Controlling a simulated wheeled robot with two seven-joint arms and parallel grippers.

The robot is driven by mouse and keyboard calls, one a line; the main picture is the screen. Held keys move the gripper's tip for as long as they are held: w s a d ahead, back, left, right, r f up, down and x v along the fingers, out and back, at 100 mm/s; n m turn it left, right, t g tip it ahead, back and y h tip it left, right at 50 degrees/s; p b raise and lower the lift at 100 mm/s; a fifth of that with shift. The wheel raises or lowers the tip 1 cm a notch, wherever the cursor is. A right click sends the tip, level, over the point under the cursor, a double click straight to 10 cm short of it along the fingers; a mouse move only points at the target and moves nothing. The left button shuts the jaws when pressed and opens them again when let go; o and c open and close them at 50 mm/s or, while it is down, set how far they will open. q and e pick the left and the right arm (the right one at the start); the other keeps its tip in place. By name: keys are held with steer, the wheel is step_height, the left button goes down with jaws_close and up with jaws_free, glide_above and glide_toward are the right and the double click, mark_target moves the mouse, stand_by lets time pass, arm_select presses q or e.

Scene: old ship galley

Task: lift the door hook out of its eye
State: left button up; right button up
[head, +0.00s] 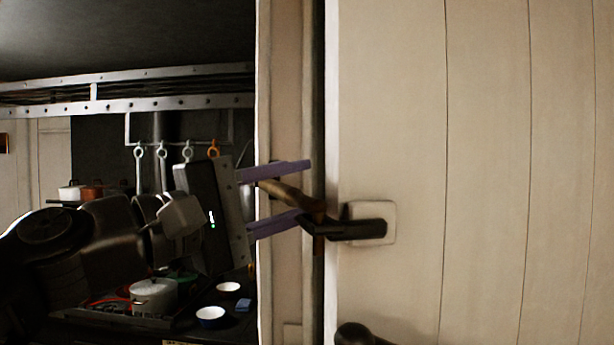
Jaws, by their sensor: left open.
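The door hook (288,194) is a brownish metal bar running from the pale door post to the dark eye (358,230). The eye stands out from a small light plate (387,210) on the cream planked door (480,150). The hook's end appears to be in the eye, with its tip hanging down at the eye's left end. My left gripper (303,189) has purple fingers spread apart, one above the hook and one below it. I cannot tell whether either finger touches the hook. My right gripper is not in view.
The door post (290,90) stands left of the door, with a narrow dark gap between them. A dark round knob (354,334) juts out low on the door. Behind my left arm are a pot (153,293), bowls (211,316) and hanging utensils.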

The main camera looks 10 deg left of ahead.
arm_select(q)
steer(key=shift+x, duration=1.1)
steer(key=shift+c, duration=0.2)
jaws_close()
stand_by(0.5)
